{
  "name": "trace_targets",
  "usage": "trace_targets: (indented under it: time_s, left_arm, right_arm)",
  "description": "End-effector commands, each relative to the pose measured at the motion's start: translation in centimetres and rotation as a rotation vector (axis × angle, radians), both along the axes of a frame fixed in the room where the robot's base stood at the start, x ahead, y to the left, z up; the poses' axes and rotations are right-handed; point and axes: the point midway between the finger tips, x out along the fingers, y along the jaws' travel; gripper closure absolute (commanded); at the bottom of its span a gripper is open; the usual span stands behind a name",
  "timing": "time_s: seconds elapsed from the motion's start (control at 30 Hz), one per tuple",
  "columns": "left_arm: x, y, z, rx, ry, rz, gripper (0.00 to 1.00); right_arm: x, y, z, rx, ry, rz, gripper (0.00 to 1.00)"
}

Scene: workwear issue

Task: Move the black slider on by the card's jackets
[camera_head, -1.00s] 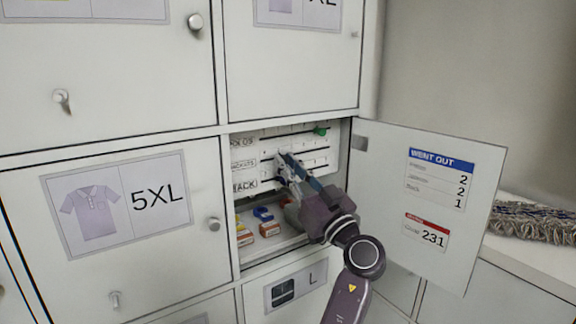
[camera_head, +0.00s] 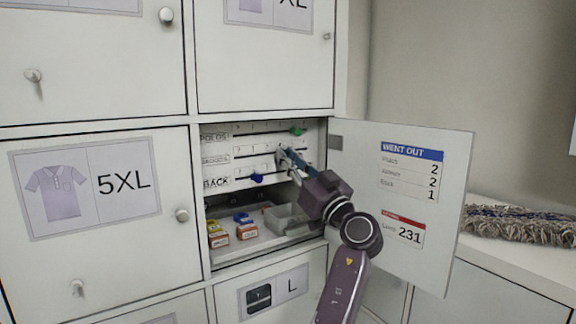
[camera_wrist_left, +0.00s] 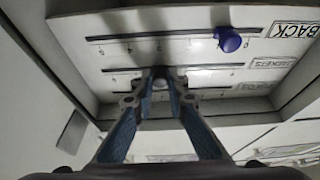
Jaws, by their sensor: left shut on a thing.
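The slider board (camera_head: 222,171) in the open locker has three labelled slots: polos, jackets and BACK. My left gripper (camera_head: 281,155) is at the middle, jackets slot, toward its right part. In the left wrist view its fingers (camera_wrist_left: 160,82) are shut on a small knob (camera_wrist_left: 160,84), which looks grey there; the fingers hide much of it. A blue slider (camera_head: 257,178) sits in the BACK slot and also shows in the wrist view (camera_wrist_left: 228,39). A green slider (camera_head: 297,131) sits at the right of the polos slot. The WENT OUT card (camera_head: 411,172) shows 2, 2, 1. My right gripper is out of view.
The open door (camera_head: 400,260) stands to the right of my arm. Below the board are small boxes (camera_head: 217,235) and an open grey bin (camera_head: 286,220). A closed 5XL door (camera_head: 100,250) is at left. A fringed mop head (camera_head: 520,222) lies on the counter at right.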

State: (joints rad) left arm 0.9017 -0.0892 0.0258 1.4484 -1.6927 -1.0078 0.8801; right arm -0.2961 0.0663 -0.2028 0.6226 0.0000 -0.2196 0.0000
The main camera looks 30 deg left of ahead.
Motion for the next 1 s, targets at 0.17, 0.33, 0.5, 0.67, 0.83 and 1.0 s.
trace_targets:
  time_s: [0.17, 0.33, 0.5, 0.67, 0.83, 1.0]
  left_arm:
    - [0.0, 0.1, 0.0, -0.002, 0.000, 0.001, 1.00]
    - [0.0, 0.1, 0.0, -0.003, -0.001, 0.000, 0.69]
    - [0.0, 0.1, 0.0, -0.003, -0.001, 0.000, 0.68]
    - [-0.1, -0.2, -0.1, -0.001, 0.000, 0.000, 0.68]
    - [-0.8, -2.0, -1.0, -0.003, 0.001, -0.004, 0.68]
    - [-2.1, -5.2, -2.4, -0.003, 0.001, -0.004, 0.68]
  right_arm:
    - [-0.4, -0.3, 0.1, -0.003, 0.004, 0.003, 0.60]
    - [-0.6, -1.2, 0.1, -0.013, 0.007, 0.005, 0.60]
    - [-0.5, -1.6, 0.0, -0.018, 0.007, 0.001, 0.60]
    - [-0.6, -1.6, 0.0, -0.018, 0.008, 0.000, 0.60]
    - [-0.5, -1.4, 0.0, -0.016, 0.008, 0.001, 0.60]
    - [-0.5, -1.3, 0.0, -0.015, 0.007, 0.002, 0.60]
